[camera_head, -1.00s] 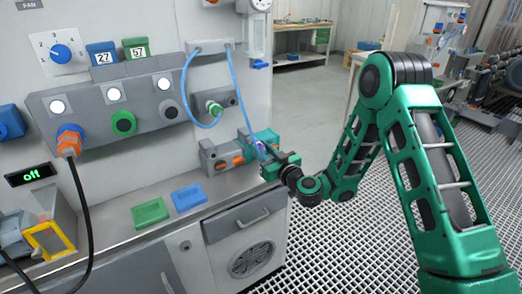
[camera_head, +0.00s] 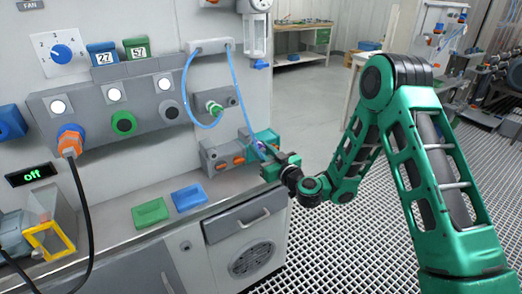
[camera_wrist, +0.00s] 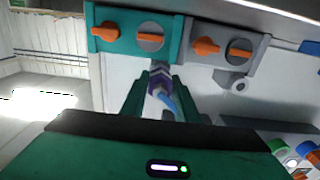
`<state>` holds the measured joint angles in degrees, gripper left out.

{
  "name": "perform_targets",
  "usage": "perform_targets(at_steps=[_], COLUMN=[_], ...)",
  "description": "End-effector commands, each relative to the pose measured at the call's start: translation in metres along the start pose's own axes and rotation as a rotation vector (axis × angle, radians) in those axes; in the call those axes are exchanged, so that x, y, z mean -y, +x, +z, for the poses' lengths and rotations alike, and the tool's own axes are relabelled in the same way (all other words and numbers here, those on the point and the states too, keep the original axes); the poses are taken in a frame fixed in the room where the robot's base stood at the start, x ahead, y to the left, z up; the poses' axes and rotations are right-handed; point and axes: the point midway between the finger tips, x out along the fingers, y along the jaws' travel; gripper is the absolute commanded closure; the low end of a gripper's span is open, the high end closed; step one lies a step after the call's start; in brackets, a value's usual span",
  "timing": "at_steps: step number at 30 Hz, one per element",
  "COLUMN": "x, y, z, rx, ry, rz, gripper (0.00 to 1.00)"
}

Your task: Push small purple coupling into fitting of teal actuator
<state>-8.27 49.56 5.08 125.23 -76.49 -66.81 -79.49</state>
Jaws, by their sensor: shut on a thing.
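The teal actuator (camera_wrist: 118,38), with an orange knob and a round grey dial, is at the upper left of the wrist view. In the head view the teal actuator (camera_head: 267,136) is mostly behind my gripper (camera_head: 278,163). The small purple coupling (camera_wrist: 158,84), with a blue tube (camera_wrist: 168,103) behind it, is between my gripper's teal fingers (camera_wrist: 160,92), which are shut on it. The coupling points at the grey fitting (camera_wrist: 158,66) under the teal actuator and is in line with it. They look touching or nearly so; I cannot tell how deep the coupling sits.
A grey actuator (camera_wrist: 224,46) with orange knobs stands beside the teal one. The blue tube (camera_head: 244,116) runs up to a wall port. Green (camera_head: 150,213) and blue (camera_head: 188,198) trays lie on the counter.

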Motion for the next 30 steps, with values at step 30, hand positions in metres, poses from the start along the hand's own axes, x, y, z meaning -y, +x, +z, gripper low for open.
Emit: perform_targets(at_steps=[30], x=[-0.0004], y=[0.0059], z=[-0.0001], rx=[-0.001], ry=[-0.001], rz=[-0.001], gripper=[1.00])
